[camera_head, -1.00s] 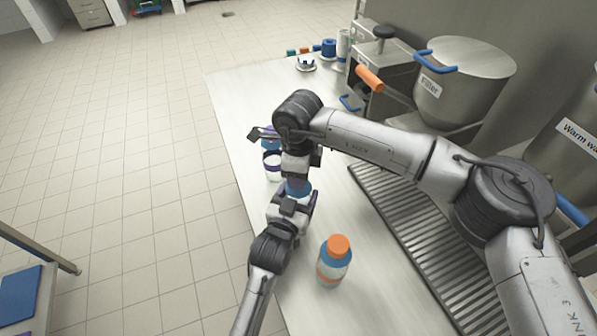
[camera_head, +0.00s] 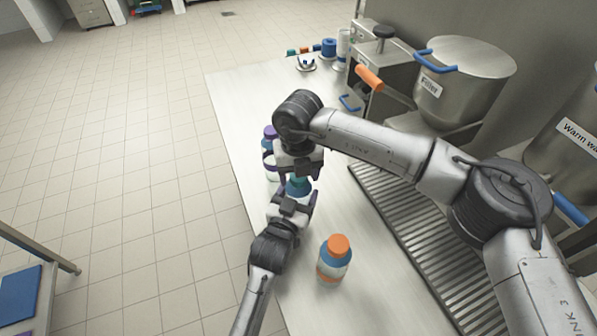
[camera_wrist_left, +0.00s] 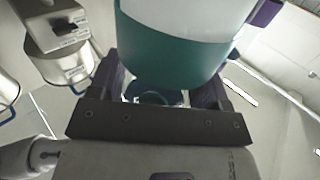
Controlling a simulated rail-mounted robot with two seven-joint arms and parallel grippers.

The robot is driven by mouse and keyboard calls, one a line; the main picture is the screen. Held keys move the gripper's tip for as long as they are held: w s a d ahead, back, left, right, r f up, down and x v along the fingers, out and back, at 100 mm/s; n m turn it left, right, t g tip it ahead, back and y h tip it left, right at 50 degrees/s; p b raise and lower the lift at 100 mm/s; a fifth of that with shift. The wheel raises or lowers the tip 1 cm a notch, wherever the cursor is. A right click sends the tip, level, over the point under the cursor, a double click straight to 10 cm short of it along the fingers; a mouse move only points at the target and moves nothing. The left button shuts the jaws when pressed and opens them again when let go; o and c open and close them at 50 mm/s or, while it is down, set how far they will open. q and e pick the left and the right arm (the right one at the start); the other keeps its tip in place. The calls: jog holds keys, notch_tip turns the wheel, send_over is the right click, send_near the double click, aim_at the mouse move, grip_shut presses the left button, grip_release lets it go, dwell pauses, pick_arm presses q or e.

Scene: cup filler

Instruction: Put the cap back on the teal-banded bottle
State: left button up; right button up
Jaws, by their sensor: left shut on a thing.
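The teal-banded bottle, pale with a wide teal band (camera_wrist_left: 165,50), fills the top of the left wrist view between my left gripper's fingers (camera_wrist_left: 165,90). In the head view my left gripper (camera_head: 292,202) is shut around it over the near part of the table. A teal part (camera_head: 297,187) shows there, mostly covered; I cannot tell whether it is cap or band. My right gripper (camera_head: 299,170) is directly above it, pointing down. Its fingertips are largely hidden, so I cannot see whether it holds the cap.
An orange-capped bottle (camera_head: 335,262) stands close to the right of my left gripper. A purple-capped bottle (camera_head: 270,134) stands behind, partly hidden by my right arm. The slotted drain grate (camera_head: 400,232) and filler machine (camera_head: 465,75) are at the right. The far left tabletop (camera_head: 240,95) is clear.

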jog(key=shift+o, duration=0.2)
jog(key=shift+r, duration=0.1)
jog(key=shift+r, duration=2.15)
jog(key=shift+c, duration=0.2)
jog(key=shift+t, duration=0.4)
jog(key=r, duration=0.4)
jog(key=shift+w+d+r, duration=0.15)
jog(key=shift+w, duration=0.25)
jog(key=n, duration=0.3)
jog(key=shift+s+f+g, duration=0.25)
jog(key=shift+f+g, duration=0.05)
jog(key=shift+f, duration=0.1)
jog(key=n, duration=0.3)
jog(key=shift+s, duration=0.15)
jog(key=shift+f, duration=4.05)
